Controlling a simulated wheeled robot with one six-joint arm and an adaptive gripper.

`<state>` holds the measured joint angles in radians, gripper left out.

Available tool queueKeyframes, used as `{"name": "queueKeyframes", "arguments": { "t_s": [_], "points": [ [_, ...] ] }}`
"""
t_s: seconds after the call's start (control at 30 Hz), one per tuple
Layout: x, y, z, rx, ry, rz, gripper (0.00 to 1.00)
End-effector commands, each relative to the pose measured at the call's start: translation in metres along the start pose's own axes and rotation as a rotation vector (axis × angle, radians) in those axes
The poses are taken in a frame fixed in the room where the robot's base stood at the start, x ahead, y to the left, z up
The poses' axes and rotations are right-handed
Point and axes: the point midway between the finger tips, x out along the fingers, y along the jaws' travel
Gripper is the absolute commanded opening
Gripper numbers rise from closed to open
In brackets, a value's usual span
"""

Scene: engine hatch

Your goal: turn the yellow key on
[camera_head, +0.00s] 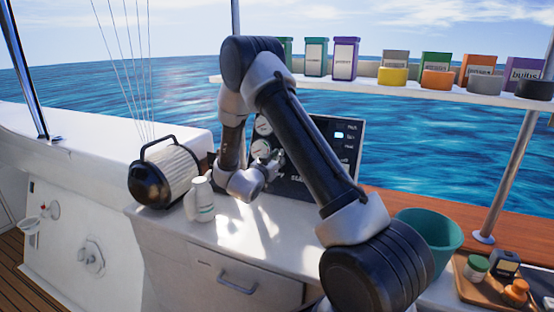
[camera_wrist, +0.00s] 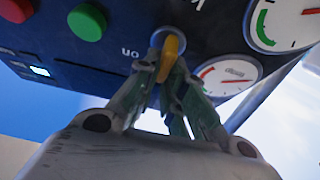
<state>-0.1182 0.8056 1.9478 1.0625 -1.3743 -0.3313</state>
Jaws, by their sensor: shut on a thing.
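The yellow key (camera_wrist: 170,55) sits in a round grey switch (camera_wrist: 167,38) on the dark control panel (camera_wrist: 120,60) in the wrist view. The word "ON" shows beside the switch. My gripper (camera_wrist: 168,78) reaches up to the panel, with its fingers closed around the key. The fingers hide the lower part of the key. In the head view my gripper (camera_head: 273,163) is at the front of the panel (camera_head: 325,130). My arm covers part of the panel there, and I cannot make out the key in that view.
Red (camera_wrist: 15,10) and green (camera_wrist: 87,22) buttons and gauges (camera_wrist: 231,73) surround the switch. On the counter stand a lantern-like cylinder (camera_head: 178,170), a white bottle (camera_head: 202,199) and a teal bucket (camera_head: 428,238). A shelf (camera_head: 390,88) of boxes runs above.

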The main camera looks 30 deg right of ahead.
Motion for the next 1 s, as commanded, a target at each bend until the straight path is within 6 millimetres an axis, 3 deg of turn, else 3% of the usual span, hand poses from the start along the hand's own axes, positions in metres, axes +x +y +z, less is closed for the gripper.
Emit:
{"name": "queueKeyframes", "arguments": {
  "t_s": [0.37,1.0],
  "points": [
    [-0.0002,0.0017,0.0003,0.146,0.0,0.069,0.0],
    [-0.0015,0.0079,0.0027,0.677,0.001,0.316,0.0]
  ]
}}
